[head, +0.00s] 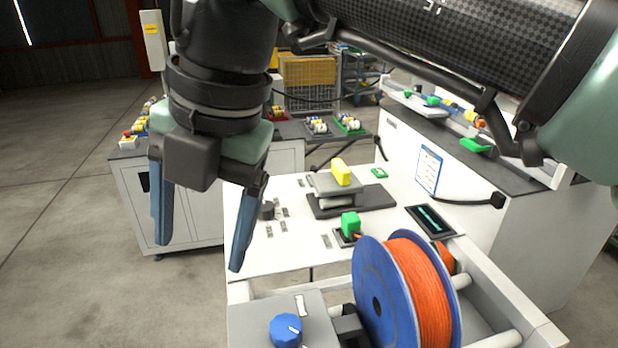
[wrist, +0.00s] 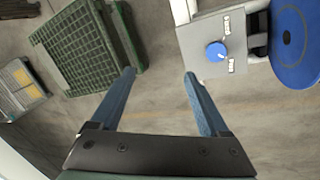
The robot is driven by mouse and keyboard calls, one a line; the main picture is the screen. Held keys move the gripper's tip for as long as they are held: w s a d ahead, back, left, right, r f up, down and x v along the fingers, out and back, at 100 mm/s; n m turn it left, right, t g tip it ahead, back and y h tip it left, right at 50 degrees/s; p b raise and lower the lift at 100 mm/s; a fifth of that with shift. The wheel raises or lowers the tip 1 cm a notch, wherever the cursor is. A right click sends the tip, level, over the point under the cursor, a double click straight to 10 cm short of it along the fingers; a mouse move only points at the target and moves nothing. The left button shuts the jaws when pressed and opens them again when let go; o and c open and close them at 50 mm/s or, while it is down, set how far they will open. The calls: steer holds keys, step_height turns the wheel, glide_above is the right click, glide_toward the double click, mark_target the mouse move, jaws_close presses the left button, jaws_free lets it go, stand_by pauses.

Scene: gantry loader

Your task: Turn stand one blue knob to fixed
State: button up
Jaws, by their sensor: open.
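The blue knob (head: 286,331) sits on the grey top of stand one (head: 250,312) at the bottom of the head view, with a white pointer line on it.
A blue spool of orange cable (head: 430,295) stands right of the knob. A white table (head: 290,245) behind holds a yellow block (head: 340,172) and a green block (head: 350,222). A green crate (wrist: 75,45) lies on the floor at left in the wrist view.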

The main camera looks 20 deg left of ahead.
mark_target(286, 324)
steer(key=w+d+m+h, duration=0.2)
steer(key=w+d+h, duration=0.1)
steer(key=d, duration=0.4)
steer(key=shift+t, duration=0.3)
step_height(286, 324, down, 13)
steer(key=b, duration=1)
steer(key=shift+s+a+f, duration=0.1)
steer(key=shift+s+a, duration=0.05)
jaws_close()
